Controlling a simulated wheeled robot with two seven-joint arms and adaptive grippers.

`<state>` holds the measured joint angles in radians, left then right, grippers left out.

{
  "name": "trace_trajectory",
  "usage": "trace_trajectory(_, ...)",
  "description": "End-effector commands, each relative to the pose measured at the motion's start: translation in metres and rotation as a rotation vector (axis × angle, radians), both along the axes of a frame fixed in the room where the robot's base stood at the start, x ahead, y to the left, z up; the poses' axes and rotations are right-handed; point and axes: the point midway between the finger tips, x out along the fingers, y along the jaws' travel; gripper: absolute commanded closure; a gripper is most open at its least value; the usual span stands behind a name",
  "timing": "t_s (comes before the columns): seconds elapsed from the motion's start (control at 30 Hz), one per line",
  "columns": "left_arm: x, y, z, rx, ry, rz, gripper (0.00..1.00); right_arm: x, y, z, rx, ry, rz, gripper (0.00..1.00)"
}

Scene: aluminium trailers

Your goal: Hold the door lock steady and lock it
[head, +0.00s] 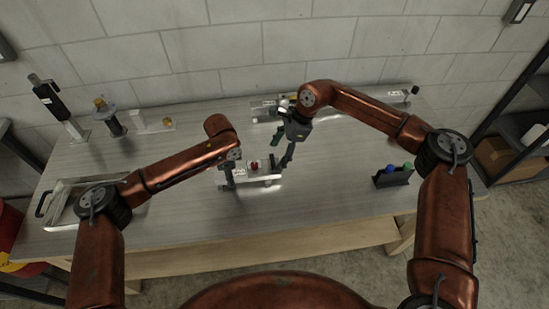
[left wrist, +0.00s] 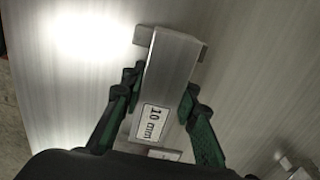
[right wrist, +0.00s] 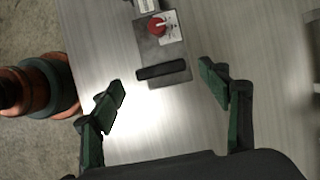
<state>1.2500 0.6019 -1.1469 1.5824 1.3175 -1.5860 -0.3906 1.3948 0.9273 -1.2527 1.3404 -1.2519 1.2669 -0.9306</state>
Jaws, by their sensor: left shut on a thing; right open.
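The door lock (head: 262,180) is a metal piece lying on the table, with a small red knob (head: 254,165) on top. In the right wrist view the lock (right wrist: 151,45) shows its red knob (right wrist: 157,26) on a marked plate and a black bar (right wrist: 161,71) at its near end. My left gripper (head: 227,178) is shut on the lock's left end; the left wrist view shows the metal body (left wrist: 170,62) with a "10 mm" label between the fingers. My right gripper (head: 284,148) is open and empty near the lock's right end, its fingers (right wrist: 162,80) apart around the black bar's side.
The grey table (head: 330,190) has free room in front and to the right. A black holder (head: 391,180) with blue and green tops stands at right. A metal tray (head: 62,208) is at left, with several upright fixtures (head: 115,122) behind it. Another metal fixture (head: 263,110) lies behind my right gripper.

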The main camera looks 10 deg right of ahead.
Motion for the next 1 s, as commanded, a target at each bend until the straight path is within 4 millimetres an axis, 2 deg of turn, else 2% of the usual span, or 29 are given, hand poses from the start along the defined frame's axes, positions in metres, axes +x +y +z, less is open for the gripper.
trace_trajectory(0.2, 0.000, 0.000, 0.000, 0.000, 0.001, -0.001, 1.00, 0.000, 0.009, -0.022, 0.001, 0.000, -0.001, 0.30)
trace_trajectory(0.57, 0.000, 0.000, -0.001, -0.001, 0.001, -0.001, 1.00, 0.001, 0.011, -0.026, 0.002, -0.001, -0.001, 0.30)
trace_trajectory(1.0, -0.001, -0.001, -0.001, -0.001, 0.001, -0.001, 1.00, 0.001, 0.011, -0.026, 0.002, -0.001, -0.002, 0.60)
